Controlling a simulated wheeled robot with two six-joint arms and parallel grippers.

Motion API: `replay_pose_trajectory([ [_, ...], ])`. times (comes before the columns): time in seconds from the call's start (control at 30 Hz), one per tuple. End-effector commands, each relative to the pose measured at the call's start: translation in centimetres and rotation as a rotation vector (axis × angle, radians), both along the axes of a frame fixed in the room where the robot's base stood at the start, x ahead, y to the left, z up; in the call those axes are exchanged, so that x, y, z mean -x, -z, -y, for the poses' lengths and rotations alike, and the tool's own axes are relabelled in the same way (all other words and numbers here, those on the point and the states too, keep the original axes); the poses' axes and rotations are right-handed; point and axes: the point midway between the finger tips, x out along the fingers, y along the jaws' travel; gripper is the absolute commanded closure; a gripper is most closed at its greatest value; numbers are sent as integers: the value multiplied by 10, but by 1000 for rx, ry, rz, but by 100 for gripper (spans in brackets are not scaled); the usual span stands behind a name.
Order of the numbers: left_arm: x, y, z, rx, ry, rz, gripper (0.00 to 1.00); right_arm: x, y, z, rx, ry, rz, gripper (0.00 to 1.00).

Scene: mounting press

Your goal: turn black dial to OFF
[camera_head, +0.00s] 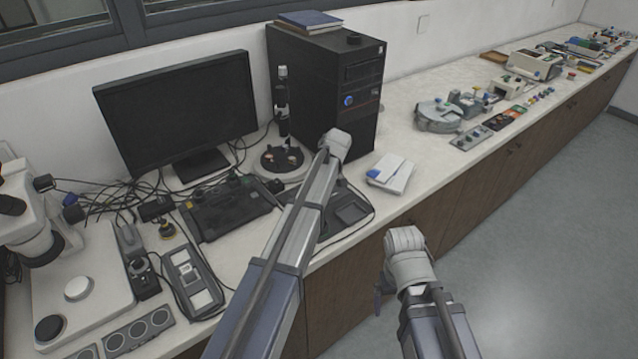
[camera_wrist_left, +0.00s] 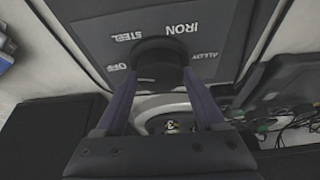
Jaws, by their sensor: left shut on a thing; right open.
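The black dial (camera_wrist_left: 158,60) stands on a dark panel (camera_wrist_left: 225,25) with white labels, upside down in the left wrist view. STEEL is at its upper left, IRON above, ALLOY at the right and OFF at the lower left. My left gripper (camera_wrist_left: 160,82) is shut on the dial, one finger on each side. Which label the dial points to cannot be made out. In the head view the panel (camera_head: 350,211) lies on the counter, partly behind my left arm, which hides the dial. My right gripper (camera_head: 381,293) is open and empty, in front of the counter's edge.
A black tower (camera_head: 325,95) stands behind the panel. A stand with a round base (camera_head: 262,166) is at its left, and a white and blue box (camera_head: 391,173) at its right. A black tray (camera_head: 230,206), cables and a monitor (camera_head: 180,110) crowd the left.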

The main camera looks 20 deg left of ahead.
Motion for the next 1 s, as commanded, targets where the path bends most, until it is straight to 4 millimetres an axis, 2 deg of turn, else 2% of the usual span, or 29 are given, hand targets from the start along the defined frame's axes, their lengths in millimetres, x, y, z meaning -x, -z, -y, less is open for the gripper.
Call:
replay_pose_trajectory([
  [0.43,-2,0,2,2,-225,0,85,0,0,0,0,0,0,5],
  [1.0,-1,0,2,3,-264,-1,85,0,0,0,0,0,0,5],
])
